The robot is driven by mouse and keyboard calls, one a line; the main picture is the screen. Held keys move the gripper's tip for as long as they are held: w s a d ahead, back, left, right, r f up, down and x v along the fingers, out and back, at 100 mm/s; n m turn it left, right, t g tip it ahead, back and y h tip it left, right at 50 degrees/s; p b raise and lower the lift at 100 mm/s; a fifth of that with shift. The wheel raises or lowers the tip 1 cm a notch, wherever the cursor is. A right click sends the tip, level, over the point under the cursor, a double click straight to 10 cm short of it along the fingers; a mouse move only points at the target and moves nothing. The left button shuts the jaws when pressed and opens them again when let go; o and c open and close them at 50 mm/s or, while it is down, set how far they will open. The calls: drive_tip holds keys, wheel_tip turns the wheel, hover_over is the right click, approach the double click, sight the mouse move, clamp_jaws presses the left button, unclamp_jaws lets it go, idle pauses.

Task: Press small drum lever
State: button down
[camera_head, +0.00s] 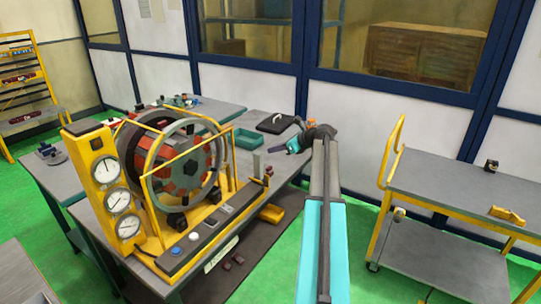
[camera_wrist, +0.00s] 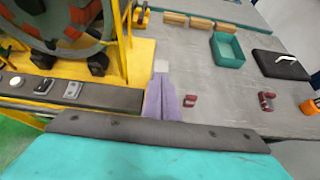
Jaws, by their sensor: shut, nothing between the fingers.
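The stator machine's drum (camera_head: 180,165) stands in a yellow frame at the left of the head view. A dark control strip (camera_head: 210,238) with buttons runs along its front. At the strip's right end a narrow grey upright piece (camera_head: 256,162) stands, perhaps the small drum lever; I cannot be sure. In the wrist view a pale block (camera_wrist: 160,66) sits just beyond the fingertips; a gap or contact cannot be told. My gripper (camera_wrist: 163,78) shows purple fingers, shut and empty. In the head view my gripper (camera_head: 291,147) is right of the machine, above the table's right part.
In the wrist view, small red parts lie on the grey table, one (camera_wrist: 190,100) close right of the fingers. A teal tray (camera_wrist: 228,50) and a black case (camera_wrist: 282,65) lie farther right. A yellow cart (camera_head: 450,190) stands at the right in the head view.

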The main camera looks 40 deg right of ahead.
wheel_tip(320, 180, up, 7)
drive_tip(key=s+b, duration=0.1)
drive_tip(key=b, duration=0.1)
drive_tip(key=shift+s+d, duration=0.2)
drive_tip(key=shift+s, duration=0.2)
drive_tip(key=shift+s, duration=0.1)
idle(0.4)
